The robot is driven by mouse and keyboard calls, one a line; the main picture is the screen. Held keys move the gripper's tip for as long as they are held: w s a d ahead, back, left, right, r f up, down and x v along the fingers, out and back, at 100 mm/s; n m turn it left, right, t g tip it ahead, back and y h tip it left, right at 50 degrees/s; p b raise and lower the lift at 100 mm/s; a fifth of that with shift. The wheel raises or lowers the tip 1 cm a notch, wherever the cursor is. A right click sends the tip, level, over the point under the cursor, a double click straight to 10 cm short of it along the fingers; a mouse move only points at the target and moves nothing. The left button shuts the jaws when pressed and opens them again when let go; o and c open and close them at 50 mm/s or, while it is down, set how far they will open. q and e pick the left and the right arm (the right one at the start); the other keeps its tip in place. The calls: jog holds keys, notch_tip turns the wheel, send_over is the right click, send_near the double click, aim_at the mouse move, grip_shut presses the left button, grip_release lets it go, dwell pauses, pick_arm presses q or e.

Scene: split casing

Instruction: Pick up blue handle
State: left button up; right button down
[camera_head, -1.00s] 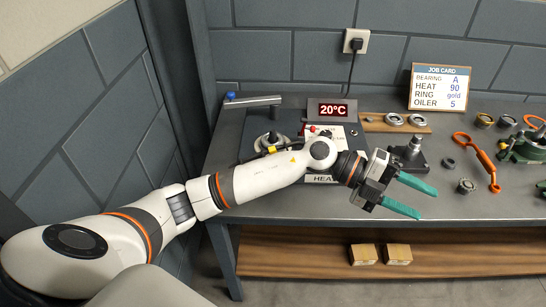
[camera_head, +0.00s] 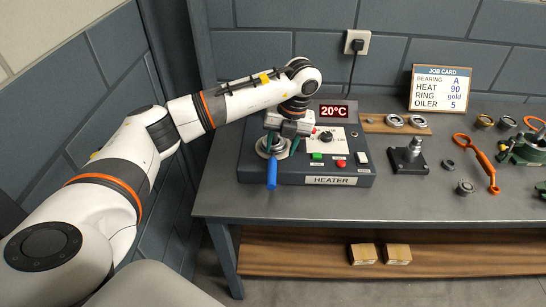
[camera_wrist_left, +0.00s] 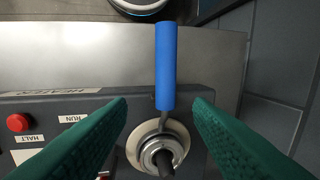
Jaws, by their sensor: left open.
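The blue handle (camera_head: 271,172) juts toward the front edge from the round post area at the left of the heater. In the left wrist view the blue handle (camera_wrist_left: 166,65) points up the picture on a thin grey rod. My left gripper (camera_head: 283,147) is over the heater's left part, pointing down. Its green fingers are open. In the left wrist view the open gripper (camera_wrist_left: 160,103) has one finger on each side of the handle's line, with gaps to both. I cannot tell how high the fingers are above the handle. My right gripper is not in view.
The heater box (camera_head: 345,181) carries buttons, a dial and a 20°C display (camera_head: 333,111). A black stand with a metal post (camera_head: 410,155), an orange tool (camera_head: 480,158) and several rings lie to the right. The bench's front strip (camera_head: 300,204) is clear.

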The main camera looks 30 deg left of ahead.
aim_at(273, 163)
pick_arm(q)
jog(key=shift+s+a+f, duration=0.15)
jog(key=shift+f, duration=0.55)
jog(key=shift+s+a+f+p, duration=0.15)
jog(key=shift+f+p, duration=0.15)
jog(key=shift+p, duration=0.15)
jog(key=f, duration=0.1)
jog(key=f+p, duration=0.1)
jog(key=a+f, duration=0.1)
jog(key=shift+s+f+p, duration=0.25)
jog(key=shift+s+p, duration=0.05)
jog(key=shift+s, duration=0.05)
jog(key=shift+f, duration=0.45)
grip_shut()
jog(key=shift+r, duration=0.1)
